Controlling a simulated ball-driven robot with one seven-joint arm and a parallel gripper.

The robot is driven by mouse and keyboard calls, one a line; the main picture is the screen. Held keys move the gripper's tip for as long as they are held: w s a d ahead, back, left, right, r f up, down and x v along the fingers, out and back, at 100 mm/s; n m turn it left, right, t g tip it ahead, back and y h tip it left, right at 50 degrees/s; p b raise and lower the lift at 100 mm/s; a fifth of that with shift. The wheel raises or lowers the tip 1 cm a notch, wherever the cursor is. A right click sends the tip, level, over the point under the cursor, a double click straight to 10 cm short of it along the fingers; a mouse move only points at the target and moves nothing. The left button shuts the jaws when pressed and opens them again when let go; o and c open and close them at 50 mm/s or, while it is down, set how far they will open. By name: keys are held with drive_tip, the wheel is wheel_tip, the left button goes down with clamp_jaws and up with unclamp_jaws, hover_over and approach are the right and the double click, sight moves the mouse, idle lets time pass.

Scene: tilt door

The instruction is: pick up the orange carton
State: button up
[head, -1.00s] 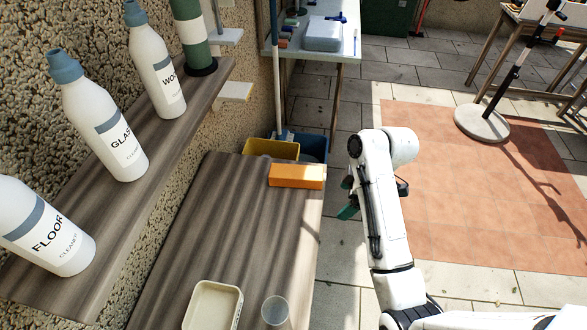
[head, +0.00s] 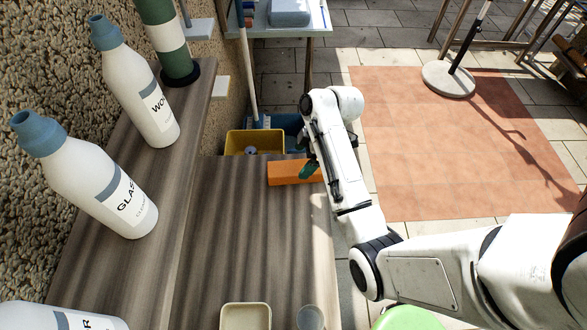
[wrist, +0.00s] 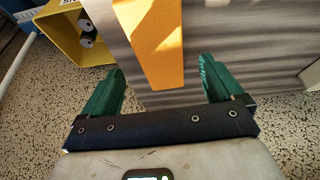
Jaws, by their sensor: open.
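The orange carton (head: 290,172) lies on its side at the far right end of the wooden counter in the head view. In the wrist view, the carton (wrist: 152,42) extends from the top edge down to between my fingertips, with the counter's edge below it. My gripper (wrist: 160,82) is open, its two green fingers apart, one to each side of the carton's near end. In the head view, my gripper (head: 309,169) is at the carton's right end, partly hidden by my arm.
The wooden counter (head: 245,235) is bare in the middle; a beige tray (head: 246,316) and a clear cup (head: 310,318) stand at its near end. A yellow bucket (head: 253,142) is beyond the far edge. Bottles, such as the GLASS one (head: 95,165), stand on the left shelf (head: 165,185).

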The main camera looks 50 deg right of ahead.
sight(298, 167)
drive_tip(key=shift+p+x, duration=0.6)
drive_tip(key=shift+x, duration=2.55)
drive_tip(key=shift+s, duration=0.1)
drive_tip(key=c, duration=1)
